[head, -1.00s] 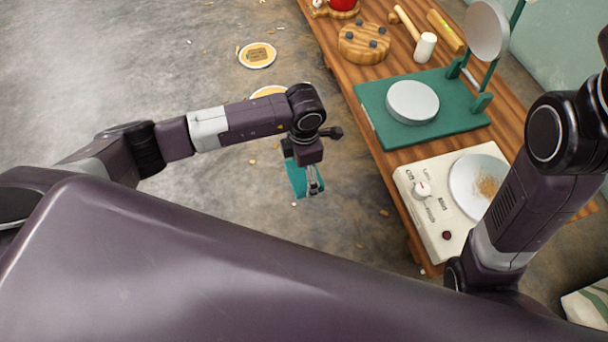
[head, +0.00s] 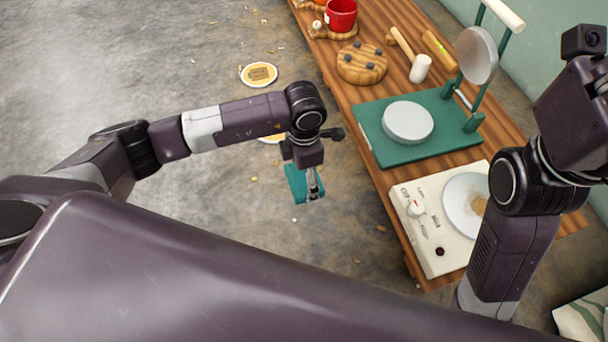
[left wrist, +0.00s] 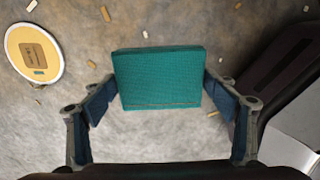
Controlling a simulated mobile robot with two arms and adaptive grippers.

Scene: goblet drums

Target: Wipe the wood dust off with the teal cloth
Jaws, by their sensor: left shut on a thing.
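The teal cloth (head: 299,184) is a folded block hanging in my left gripper (head: 313,190), over the floor and left of the bench. In the left wrist view, the cloth (left wrist: 158,78) sits between the two fingers of my left gripper (left wrist: 160,90), which press on its sides. Tan wood dust (head: 479,205) lies on the round pale plate (head: 455,203) of a cream device (head: 425,237) on the bench. My right arm covers part of that plate. The cloth is apart from the dust. My right gripper's fingers are not seen.
The wooden bench (head: 400,229) also holds a green press (head: 386,153) with round grey plates, a pegged wooden block (head: 361,65), a mallet (head: 420,69) and a red pot (head: 341,14). A round yellow disc (head: 258,75) and scattered chips lie on the floor.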

